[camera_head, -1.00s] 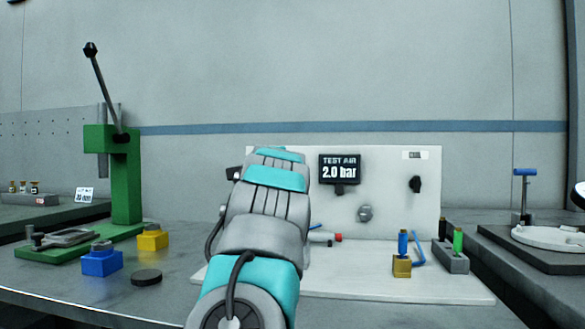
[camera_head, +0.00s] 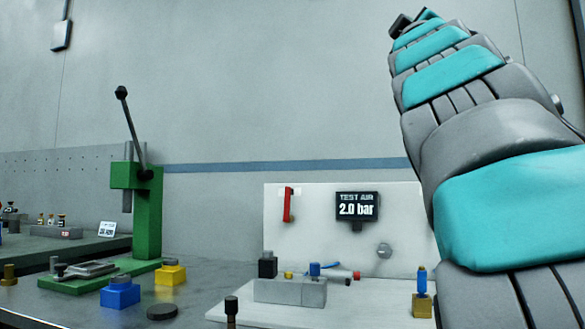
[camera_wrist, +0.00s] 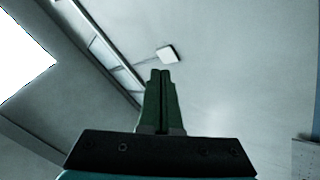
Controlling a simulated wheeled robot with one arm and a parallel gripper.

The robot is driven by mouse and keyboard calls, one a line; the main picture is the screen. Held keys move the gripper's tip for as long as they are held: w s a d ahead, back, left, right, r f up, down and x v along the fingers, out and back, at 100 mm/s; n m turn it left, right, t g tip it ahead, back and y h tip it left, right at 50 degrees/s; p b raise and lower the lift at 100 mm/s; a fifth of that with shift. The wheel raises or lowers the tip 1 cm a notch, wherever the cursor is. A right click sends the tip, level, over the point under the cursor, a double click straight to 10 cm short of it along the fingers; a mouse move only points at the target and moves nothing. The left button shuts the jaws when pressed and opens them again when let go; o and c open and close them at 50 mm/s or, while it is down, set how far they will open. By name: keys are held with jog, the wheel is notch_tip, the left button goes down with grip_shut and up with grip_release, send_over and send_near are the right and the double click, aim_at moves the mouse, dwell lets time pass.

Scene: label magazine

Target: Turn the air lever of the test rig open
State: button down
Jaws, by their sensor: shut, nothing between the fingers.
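The test rig is a white upright panel (camera_head: 325,240) with a dark display (camera_head: 357,206) reading "TEST AIR 2.0 bar". A red lever (camera_head: 289,204) hangs upright on the panel's upper left, beside a small white label. A round grey knob (camera_head: 384,251) sits lower right of the display. My arm rises across the right side of the head view and covers the panel's right part. My gripper (camera_wrist: 161,73) shows in the wrist view, its green fingers together and empty, facing the wall and ceiling, away from the rig.
A grey block (camera_head: 290,291) with small fittings stands before the panel, with a blue-topped brass fitting (camera_head: 422,290) to its right. A green lever press (camera_head: 148,205), blue block (camera_head: 120,292), yellow block (camera_head: 171,274) and dark disc (camera_head: 162,312) stand left. Air above the rig's left is free.

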jog(key=w+d+f+m+g+y, duration=0.2)
jog(key=w+f+m+y, duration=0.1)
jog(key=w+f+m, duration=0.4)
jog(key=w+d+f+m+g+y, duration=0.25)
jog(key=w+f+m, duration=0.25)
jog(key=w+f, duration=0.3)
jog(key=m+g+y, duration=0.5)
jog(key=m+y, duration=0.3)
jog(key=y, duration=0.3)
send_near(289, 205)
jog(key=shift+t, duration=0.25)
jog(key=w, duration=0.2)
jog(key=w+d, duration=0.1)
jog(key=w, duration=0.2)
jog(key=shift+w+d+r, duration=0.35)
jog(key=shift+d, duration=0.05)
jog(key=shift+w+a+r+y+p, duration=0.1)
jog(key=shift+w+a+y+p, duration=0.1)
jog(key=shift+a, duration=0.35)
jog(key=shift+w+a+r+y+p, duration=0.1)
jog(key=shift+a+p, duration=0.1)
jog(key=shift+a, duration=0.4)
jog(key=shift+w+a, duration=0.2)
jog(key=shift+a, duration=0.55)
